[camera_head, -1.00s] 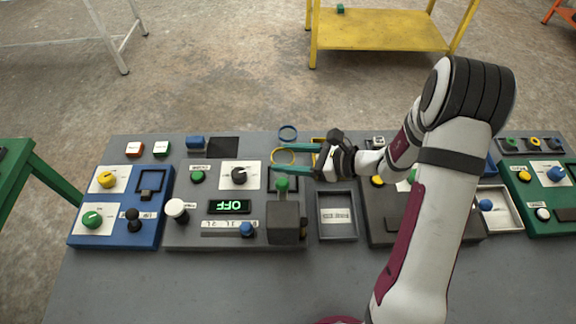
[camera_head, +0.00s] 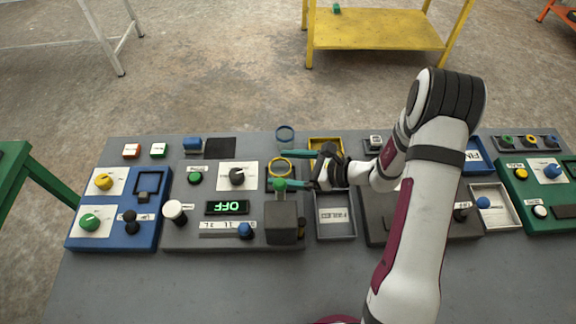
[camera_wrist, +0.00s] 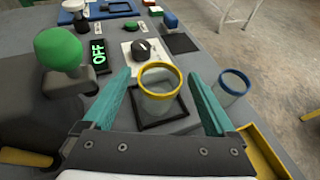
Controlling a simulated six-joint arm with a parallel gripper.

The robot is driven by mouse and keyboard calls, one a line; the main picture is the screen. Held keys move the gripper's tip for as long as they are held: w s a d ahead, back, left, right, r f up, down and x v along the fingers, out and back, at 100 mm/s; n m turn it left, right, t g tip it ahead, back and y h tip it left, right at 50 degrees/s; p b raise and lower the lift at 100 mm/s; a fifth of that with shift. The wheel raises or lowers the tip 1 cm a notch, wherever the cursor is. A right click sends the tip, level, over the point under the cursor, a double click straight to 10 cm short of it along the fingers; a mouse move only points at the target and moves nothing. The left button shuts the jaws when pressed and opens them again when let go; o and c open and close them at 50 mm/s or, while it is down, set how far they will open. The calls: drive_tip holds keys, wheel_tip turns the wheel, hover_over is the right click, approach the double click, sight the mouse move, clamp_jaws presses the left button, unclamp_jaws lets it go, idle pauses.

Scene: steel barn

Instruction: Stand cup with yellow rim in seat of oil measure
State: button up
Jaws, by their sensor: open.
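The clear cup with the yellow rim (camera_head: 280,160) stands upright within the black square seat (camera_head: 269,185) of the grey oil measure (camera_head: 184,236). In the wrist view the cup (camera_wrist: 158,98) is between my fingers, and the black frame of the seat (camera_wrist: 160,123) shows around its foot. My gripper (camera_head: 289,168) is open, its teal fingers on either side of the cup with visible gaps in the wrist view (camera_wrist: 159,78). Whether the foot rests fully flat is hard to tell.
A cup with a blue rim (camera_head: 285,133) stands just behind, close to one finger. A green-knobbed lever (camera_head: 280,185) rises in front of the seat. A yellow tray (camera_head: 325,140) and grey tray (camera_head: 336,230) lie to the right. The bench's front strip is clear.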

drive_tip(key=shift+d+r, duration=0.15)
drive_tip(key=shift+r, duration=0.05)
drive_tip(key=v, duration=1.1)
drive_tip(key=s+a+r+n+g+h, duration=0.2)
drive_tip(key=s+a+r+n+g, duration=0.35)
drive_tip(key=s+r+n, duration=0.3)
drive_tip(key=s+d+r+n+h, duration=0.1)
drive_tip(key=s+n+h, duration=0.7)
drive_tip(key=s, duration=0.6)
drive_tip(key=shift+s+d+r+h, duration=0.25)
drive_tip(key=shift+s+r+h, duration=0.05)
drive_tip(key=shift+s+r, duration=0.1)
